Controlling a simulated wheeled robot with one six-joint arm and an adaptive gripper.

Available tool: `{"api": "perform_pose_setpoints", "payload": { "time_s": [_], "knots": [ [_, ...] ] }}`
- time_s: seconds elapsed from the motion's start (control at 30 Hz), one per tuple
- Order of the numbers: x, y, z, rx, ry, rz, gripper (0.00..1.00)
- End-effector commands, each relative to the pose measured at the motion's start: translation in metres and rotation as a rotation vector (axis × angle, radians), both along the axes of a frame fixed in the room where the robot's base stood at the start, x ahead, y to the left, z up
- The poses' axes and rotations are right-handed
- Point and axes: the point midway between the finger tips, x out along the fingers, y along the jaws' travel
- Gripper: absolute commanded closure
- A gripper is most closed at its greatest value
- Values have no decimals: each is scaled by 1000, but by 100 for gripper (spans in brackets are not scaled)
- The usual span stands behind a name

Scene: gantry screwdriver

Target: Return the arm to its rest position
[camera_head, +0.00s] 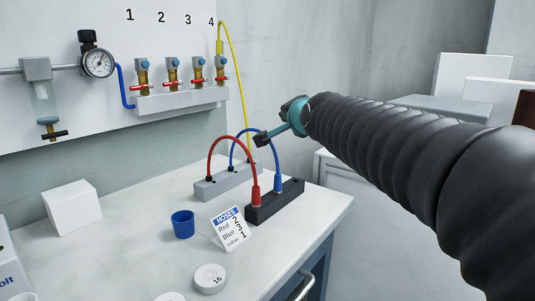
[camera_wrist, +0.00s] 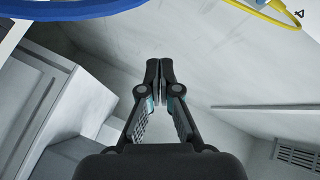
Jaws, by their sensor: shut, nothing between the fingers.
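My arm reaches in from the right in the head view, wrapped in a black ribbed sleeve. My gripper (camera_head: 262,139) is at its far end, in the air beside the hoses and above the back right part of the bench. In the wrist view my gripper (camera_wrist: 160,73) has its two fingertips together with nothing between them. A blue hose (camera_head: 237,138) passes close to the fingertips in the head view. I cannot tell whether they touch. A blue hose (camera_wrist: 60,9) and a yellow hose (camera_wrist: 262,12) cross the top of the wrist view.
The white bench (camera_head: 135,250) holds a grey block (camera_head: 228,180), a black block (camera_head: 277,204) with red and blue hoses, a blue cup (camera_head: 183,224), a hose card (camera_head: 231,229) and a white box (camera_head: 72,206). Numbered valves (camera_head: 172,76) line the wall panel. Open space lies right of the bench.

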Motion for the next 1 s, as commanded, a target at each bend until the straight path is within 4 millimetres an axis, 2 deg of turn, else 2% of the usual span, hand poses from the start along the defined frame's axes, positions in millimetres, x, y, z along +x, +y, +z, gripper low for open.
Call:
{"api": "perform_pose_setpoints", "payload": {
  "time_s": [0.03, 0.17, 0.3, 0.5, 0.6, 0.7, 0.8, 1.0],
  "knots": [
    [-25, -13, -13, -85, 47, 7, 100],
    [-85, -40, -62, -314, 183, 54, 100],
    [-155, -65, -117, -534, 330, 135, 100],
    [-253, -94, -192, -788, 525, 294, 100],
    [-292, -103, -221, -873, 602, 372, 100],
    [-320, -109, -242, -928, 652, 433, 100],
    [-335, -112, -254, -958, 681, 469, 100],
    [-341, -113, -259, -969, 693, 486, 100]
  ]
}}
